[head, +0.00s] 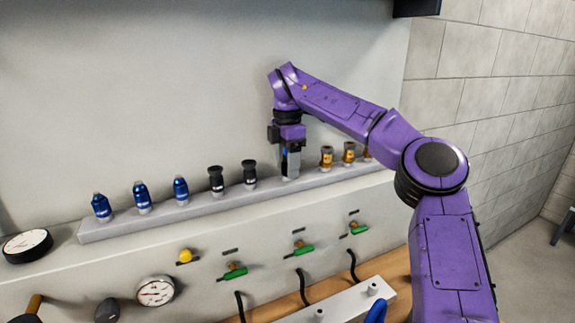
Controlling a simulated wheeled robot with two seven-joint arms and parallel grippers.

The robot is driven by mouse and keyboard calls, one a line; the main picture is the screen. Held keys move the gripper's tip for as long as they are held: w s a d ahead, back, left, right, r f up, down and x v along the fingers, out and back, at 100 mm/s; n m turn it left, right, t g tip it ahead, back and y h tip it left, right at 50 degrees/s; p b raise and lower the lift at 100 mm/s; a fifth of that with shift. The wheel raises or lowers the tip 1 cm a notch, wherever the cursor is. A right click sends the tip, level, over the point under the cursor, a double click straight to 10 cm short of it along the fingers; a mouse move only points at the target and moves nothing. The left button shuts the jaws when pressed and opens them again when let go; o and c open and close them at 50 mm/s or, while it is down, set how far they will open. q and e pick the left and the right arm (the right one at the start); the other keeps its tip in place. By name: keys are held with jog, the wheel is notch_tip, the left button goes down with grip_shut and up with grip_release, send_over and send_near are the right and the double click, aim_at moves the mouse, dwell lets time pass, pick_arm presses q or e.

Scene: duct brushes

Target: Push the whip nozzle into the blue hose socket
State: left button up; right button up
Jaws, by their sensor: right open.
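My right gripper (290,166) is open and points down at the grey rail (215,205), between the black fittings and the brass ones. Its fingers hide most of what stands there, so I cannot tell what is between them. On the rail stand three blue fittings (141,197), two black fittings (216,181) and several brass fittings (326,158), all upright. I cannot tell which one is the whip nozzle. A blue curved piece (376,311) shows at the bottom edge, cut off; I cannot tell whether it is the hose socket. My left gripper is out of view.
Below the rail, the panel carries green-handled valves (235,271), a yellow knob (185,256) and a dial gauge (155,291). Another gauge (27,245) lies at the left. A pale bar with short pegs (345,301) is at the bottom. Wall rises behind the rail.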

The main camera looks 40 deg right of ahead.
dwell(0.4)
grip_shut()
jog(key=shift+r+p, duration=2.35)
jog(key=shift+r, duration=0.7)
